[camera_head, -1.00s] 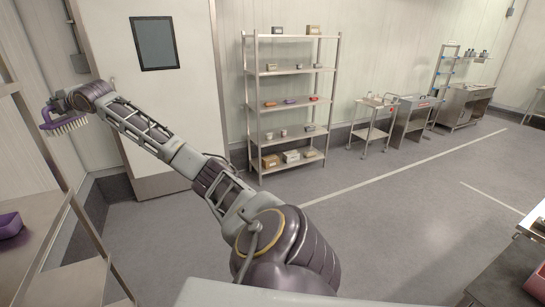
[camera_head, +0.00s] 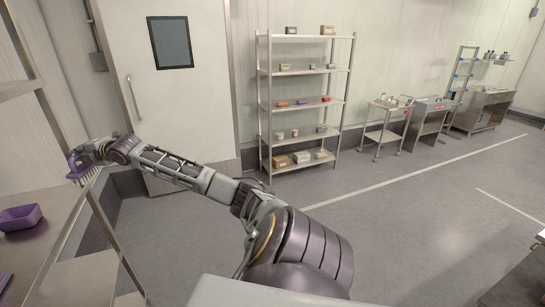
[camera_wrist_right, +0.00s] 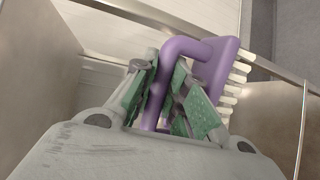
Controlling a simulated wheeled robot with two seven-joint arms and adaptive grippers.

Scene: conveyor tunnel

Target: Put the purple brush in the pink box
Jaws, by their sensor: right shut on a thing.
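The purple brush (camera_head: 77,166) with pale bristles is at the left of the head view. My right gripper (camera_head: 88,156) is shut on it, with the arm stretched across to the left. In the right wrist view, the brush (camera_wrist_right: 205,52) lies between the green-padded fingers of my right gripper (camera_wrist_right: 165,100), which close around its looped handle. The bristles point to the right there. I cannot make out a pink box in the current views. My left gripper is not in view.
The middle floor is open.

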